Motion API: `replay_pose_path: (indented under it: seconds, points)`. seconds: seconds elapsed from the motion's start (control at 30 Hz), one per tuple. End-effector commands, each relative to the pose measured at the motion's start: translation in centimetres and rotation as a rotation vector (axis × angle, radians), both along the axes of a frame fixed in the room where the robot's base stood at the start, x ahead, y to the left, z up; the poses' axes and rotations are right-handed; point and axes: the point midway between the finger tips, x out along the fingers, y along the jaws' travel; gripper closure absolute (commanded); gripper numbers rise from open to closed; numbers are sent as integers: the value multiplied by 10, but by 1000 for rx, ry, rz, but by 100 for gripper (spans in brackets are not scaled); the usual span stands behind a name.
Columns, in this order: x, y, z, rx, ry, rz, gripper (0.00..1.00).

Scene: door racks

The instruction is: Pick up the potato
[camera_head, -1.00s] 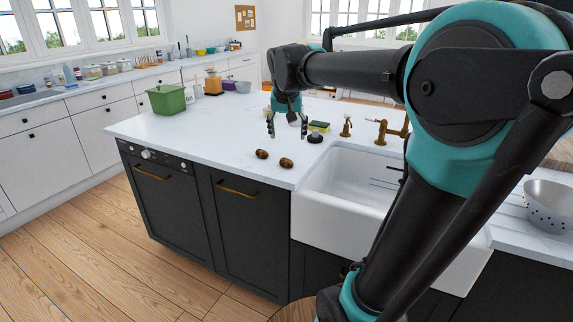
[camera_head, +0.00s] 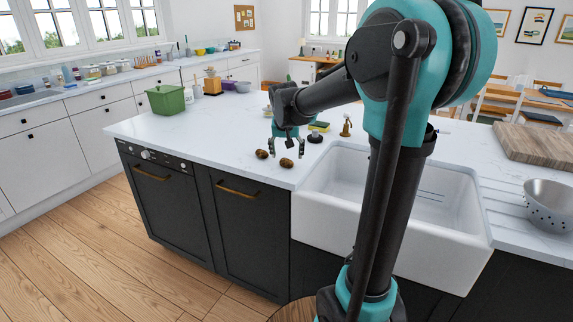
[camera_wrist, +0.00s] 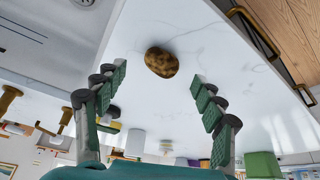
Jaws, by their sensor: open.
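Two brown potatoes lie on the white counter near its front edge, left of the sink: the left potato (camera_head: 262,154) and the right potato (camera_head: 286,163). My gripper (camera_head: 288,151) is open and empty, just behind and above the right potato. In the wrist view one potato (camera_wrist: 161,62) shows beyond the fingertips, roughly between the lines of the two spread fingers. My gripper (camera_wrist: 160,84) does not touch it there. I cannot tell from the wrist view which of the two potatoes this is.
A white sink (camera_head: 345,205) is set in the counter to the right. A dark round object (camera_head: 315,138), a sponge (camera_head: 319,126) and a brass fixture (camera_head: 346,125) stand behind. A green bin (camera_head: 166,99) is at the far left. The counter between is clear.

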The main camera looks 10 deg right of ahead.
Motion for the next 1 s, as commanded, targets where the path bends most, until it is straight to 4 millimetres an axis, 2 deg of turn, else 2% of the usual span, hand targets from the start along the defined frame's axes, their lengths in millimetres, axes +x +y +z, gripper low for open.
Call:
replay_pose_path:
  seconds: [0.3, 0.63, 1.0]
  points:
    - [19, -1, -37, 0, 0, 0, 30]
    - [21, -2, -43, 0, 0, 0, 30]
    - [20, -2, -43, 0, 0, 0, 76]
